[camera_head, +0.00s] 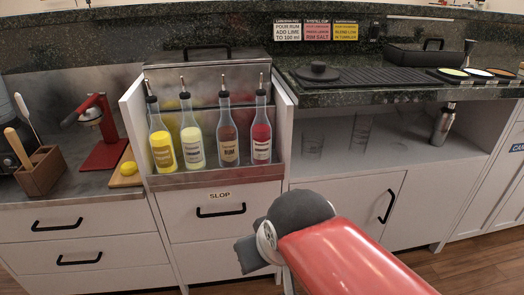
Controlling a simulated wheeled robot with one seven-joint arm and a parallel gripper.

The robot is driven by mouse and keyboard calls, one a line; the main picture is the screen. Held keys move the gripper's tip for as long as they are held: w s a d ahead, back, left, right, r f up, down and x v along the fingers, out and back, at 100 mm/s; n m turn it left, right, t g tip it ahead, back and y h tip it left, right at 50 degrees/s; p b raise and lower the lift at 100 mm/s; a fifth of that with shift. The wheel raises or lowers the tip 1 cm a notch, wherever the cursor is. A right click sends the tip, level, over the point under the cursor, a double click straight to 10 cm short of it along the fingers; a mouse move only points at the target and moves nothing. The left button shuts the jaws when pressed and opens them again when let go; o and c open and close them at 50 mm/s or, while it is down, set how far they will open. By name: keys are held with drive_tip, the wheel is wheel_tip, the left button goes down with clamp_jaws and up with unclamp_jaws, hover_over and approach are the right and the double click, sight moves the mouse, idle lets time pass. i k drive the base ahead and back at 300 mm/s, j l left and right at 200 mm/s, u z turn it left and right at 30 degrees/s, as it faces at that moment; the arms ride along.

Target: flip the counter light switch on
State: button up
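I cannot make out a light switch anywhere in this view. The counter (365,96) is dark speckled stone and runs along the right, above white cabinets. My red arm with its dark grey joint reaches in from the bottom right, in front of the lower cabinets. The fingers of my gripper do not show, so its opening cannot be seen.
Several bottles stand in a rack (220,176) at the centre. On the left are a red press (102,145), a lemon (128,168) and a wooden utensil holder (40,171). A shaker (443,124) and glasses stand on the right shelf. Three cards (316,31) hang above the counter.

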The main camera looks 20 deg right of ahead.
sight(376, 28)
drive_tip(key=l+z, duration=0.1)
drive_tip(key=z, duration=1.3)
drive_tip(key=k+l, duration=0.05)
